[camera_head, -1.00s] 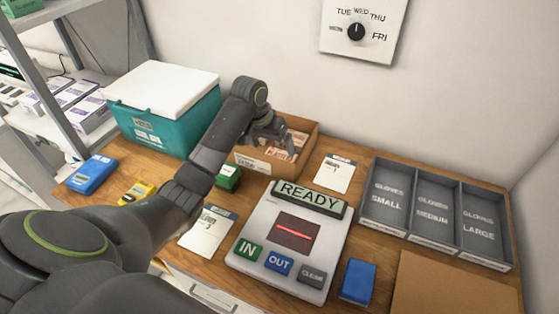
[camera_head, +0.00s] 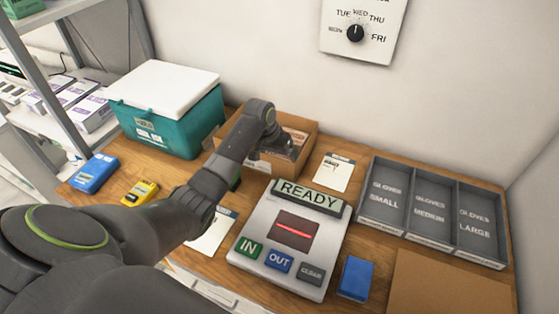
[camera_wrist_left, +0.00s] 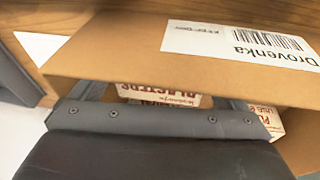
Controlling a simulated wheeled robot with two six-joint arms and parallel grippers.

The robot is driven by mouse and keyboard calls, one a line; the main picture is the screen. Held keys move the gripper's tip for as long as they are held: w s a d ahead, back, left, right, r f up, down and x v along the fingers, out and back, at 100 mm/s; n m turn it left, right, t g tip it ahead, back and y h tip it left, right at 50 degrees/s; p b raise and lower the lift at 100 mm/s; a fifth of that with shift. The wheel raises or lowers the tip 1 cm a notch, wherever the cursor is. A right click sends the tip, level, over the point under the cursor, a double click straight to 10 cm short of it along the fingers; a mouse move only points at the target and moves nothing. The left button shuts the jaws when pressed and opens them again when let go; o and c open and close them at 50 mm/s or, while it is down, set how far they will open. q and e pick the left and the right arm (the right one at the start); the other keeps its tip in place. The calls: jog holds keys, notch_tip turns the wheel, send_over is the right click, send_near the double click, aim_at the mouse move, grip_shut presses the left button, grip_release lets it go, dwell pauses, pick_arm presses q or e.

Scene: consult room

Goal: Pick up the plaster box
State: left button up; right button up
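A cardboard carton (camera_head: 304,128) stands open at the back of the table, with pale plaster boxes (camera_head: 297,138) with reddish print inside it. In the left wrist view, one plaster box (camera_wrist_left: 160,95) shows just past the carton's labelled wall (camera_wrist_left: 150,50), and another (camera_wrist_left: 268,118) shows at the right. My left gripper (camera_head: 277,143) reaches down at the carton. Its fingers (camera_wrist_left: 165,92) are spread, with the first plaster box between them and gaps at both sides. The fingertips are partly hidden. My right gripper is in neither view.
A scanner (camera_head: 290,235) reading READY stands front centre. A teal cooler (camera_head: 170,125) stands left of the carton. Grey glove trays (camera_head: 432,208) are at the right. A blue box (camera_head: 356,278), a blue device (camera_head: 95,173) and a yellow device (camera_head: 140,192) lie around.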

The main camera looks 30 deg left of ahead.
pick_arm(q)
jog(key=c, duration=0.6)
jog(key=shift+o, duration=0.2)
jog(key=shift+r, duration=0.1)
